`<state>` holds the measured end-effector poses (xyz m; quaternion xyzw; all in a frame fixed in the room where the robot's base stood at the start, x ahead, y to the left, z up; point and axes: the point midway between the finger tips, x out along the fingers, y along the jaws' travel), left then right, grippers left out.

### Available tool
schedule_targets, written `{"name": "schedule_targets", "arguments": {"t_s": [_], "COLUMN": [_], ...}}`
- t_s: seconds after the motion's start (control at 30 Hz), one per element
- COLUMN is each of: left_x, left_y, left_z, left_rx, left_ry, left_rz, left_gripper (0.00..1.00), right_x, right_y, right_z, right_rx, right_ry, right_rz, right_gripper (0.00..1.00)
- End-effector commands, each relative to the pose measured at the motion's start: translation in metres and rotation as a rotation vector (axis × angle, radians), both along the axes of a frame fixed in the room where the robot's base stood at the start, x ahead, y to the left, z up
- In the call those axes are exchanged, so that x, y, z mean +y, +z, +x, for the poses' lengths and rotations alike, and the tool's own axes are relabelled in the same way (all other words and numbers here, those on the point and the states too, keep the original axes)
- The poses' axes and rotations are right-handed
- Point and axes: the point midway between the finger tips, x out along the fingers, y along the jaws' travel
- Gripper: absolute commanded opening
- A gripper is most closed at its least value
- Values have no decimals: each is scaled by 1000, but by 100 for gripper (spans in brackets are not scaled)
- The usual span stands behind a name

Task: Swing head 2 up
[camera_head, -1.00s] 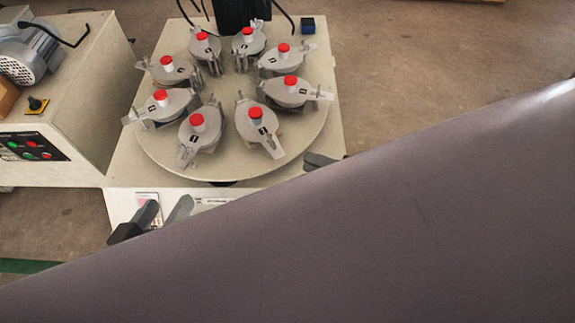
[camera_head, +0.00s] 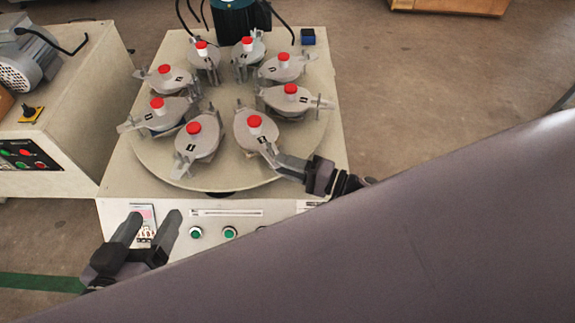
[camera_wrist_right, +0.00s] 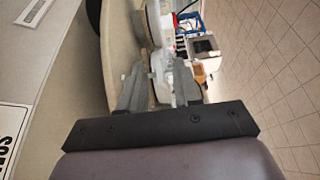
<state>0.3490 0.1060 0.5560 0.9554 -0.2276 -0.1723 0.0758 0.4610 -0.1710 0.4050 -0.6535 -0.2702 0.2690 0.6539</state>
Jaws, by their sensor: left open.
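A round grey turntable (camera_head: 220,181) carries several grey heads with red knobs in a ring. Their small black labels are too small to read, so I cannot tell which is head 2. My right gripper (camera_head: 277,161) is at the lever of the front-right head (camera_head: 249,133). In the right wrist view, the right gripper's fingers (camera_wrist_right: 160,88) stand apart, with a pale part of a head between or just beyond them; contact is unclear. My left gripper (camera_head: 150,226) is open and empty over the front panel of the machine.
The front panel has green buttons (camera_head: 229,232) and a printed label. A control box (camera_head: 85,105) with a motor (camera_head: 25,65) stands at the left. A dark motor (camera_head: 238,18) stands behind the turntable, near a small blue box (camera_head: 308,36). My own arm covers the lower right.

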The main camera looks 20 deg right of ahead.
Motion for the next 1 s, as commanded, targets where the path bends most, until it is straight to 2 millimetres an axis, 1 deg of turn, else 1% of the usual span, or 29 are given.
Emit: {"name": "schedule_targets", "arguments": {"t_s": [0.03,0.1,1.0], "left_x": [0,0,0], "left_y": [0,0,0], "left_z": [0,0,0], "left_rx": [0,0,1], "left_ry": [0,0,0], "left_rz": [0,0,-2], "left_gripper": [68,68,68], "right_x": [0,0,-1], "right_y": [0,0,-1], "right_z": [0,0,-1], "right_rx": [0,0,0], "right_ry": [0,0,0], "right_rz": [0,0,-1], "right_gripper": [20,0,0]}}
